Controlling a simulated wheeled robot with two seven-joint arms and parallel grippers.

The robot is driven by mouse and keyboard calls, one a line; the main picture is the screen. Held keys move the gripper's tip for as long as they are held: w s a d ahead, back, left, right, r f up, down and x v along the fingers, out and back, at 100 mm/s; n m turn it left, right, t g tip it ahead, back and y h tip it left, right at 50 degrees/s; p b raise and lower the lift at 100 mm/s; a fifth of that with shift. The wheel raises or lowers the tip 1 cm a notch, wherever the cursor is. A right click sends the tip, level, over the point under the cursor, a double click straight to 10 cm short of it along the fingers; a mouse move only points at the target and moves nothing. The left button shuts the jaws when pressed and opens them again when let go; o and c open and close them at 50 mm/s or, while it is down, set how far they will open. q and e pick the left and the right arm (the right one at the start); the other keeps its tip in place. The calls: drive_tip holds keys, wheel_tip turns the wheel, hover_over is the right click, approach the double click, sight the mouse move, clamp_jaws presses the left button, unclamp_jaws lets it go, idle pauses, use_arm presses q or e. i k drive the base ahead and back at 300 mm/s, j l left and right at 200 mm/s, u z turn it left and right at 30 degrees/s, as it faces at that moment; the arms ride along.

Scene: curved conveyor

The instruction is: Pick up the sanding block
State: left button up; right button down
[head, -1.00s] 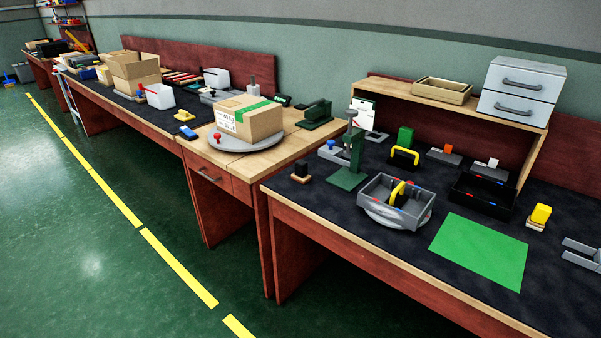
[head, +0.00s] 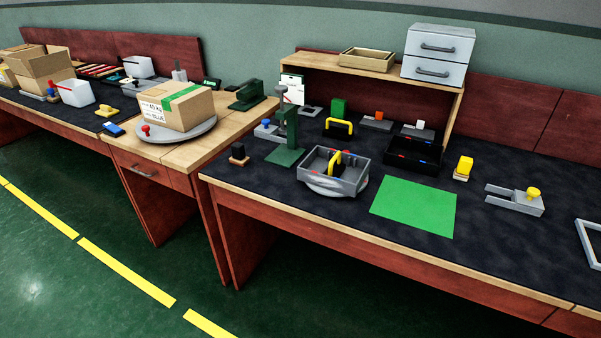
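No thing in view is plainly marked as the sanding block. Two small blocks have a tan base. One has a yellow upper part (head: 465,165) and stands right of a black tray, behind the green mat. The other has a dark upper part (head: 238,151) and stands near the left front of the dark bench top. I cannot tell which of them is the sanding block. Neither of my grippers shows in the head view.
A grey tote with a yellow handle (head: 351,181) sits on a round plate, left of the green mat (head: 414,207). A carton (head: 175,107) rests on a turntable at left.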

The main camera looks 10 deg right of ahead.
sight(239, 157)
drive_tip(key=i+j+z, duration=0.25)
drive_tip(key=j, duration=0.2)
drive_tip(key=i+j+z, duration=0.1)
drive_tip(key=j+z, duration=0.2)
drive_tip(key=j, duration=0.15)
drive_tip(key=i+j+z, duration=0.1)
drive_tip(key=j+z, duration=0.15)
drive_tip(key=j, duration=0.25)
drive_tip(key=j+z, duration=0.25)
drive_tip(key=j, duration=0.25)
drive_tip(key=i, duration=0.05)
